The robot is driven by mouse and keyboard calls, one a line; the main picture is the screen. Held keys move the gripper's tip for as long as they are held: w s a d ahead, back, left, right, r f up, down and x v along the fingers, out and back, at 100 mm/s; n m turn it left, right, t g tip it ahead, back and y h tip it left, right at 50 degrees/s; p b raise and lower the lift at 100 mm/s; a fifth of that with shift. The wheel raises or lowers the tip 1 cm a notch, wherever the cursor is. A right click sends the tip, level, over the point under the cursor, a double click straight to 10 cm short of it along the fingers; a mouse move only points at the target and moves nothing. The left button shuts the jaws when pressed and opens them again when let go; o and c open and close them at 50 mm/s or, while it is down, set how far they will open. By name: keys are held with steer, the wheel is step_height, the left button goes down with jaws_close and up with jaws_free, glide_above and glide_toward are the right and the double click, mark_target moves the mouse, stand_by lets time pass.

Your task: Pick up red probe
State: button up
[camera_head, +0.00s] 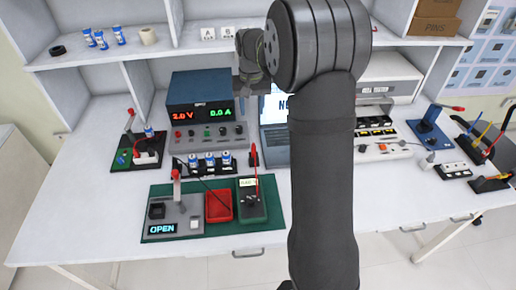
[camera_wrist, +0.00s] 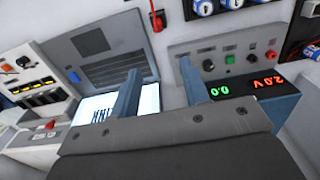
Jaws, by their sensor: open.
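In the wrist view a small red piece with a black end (camera_wrist: 156,18) shows at the top edge, probably the probe. My gripper (camera_wrist: 159,66) is open, with its two fingers apart and nothing between them. The red piece lies beyond the fingertips, apart from them.
The power supply (camera_head: 201,95) and laptop (camera_head: 270,138) stand behind the mat. A red tray (camera_head: 218,216) and a grey box reading OPEN (camera_head: 184,224) sit left of the meter. Small blue-and-white cylinders (camera_head: 210,159) stand behind. The front-left bench (camera_head: 75,228) is clear.

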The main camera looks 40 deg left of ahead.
glide_toward(253, 146)
steer(key=f, duration=0.5)
steer(key=shift+w+a+f, duration=0.15)
steer(key=shift+w+a, duration=0.05)
steer(key=shift+s+d+f, duration=0.1)
steer(key=shift+d+f, duration=0.05)
steer(key=shift+f, duration=1.2)
steer(key=shift+d+f, duration=0.1)
steer(key=shift+f, duration=1.2)
jaws_close()
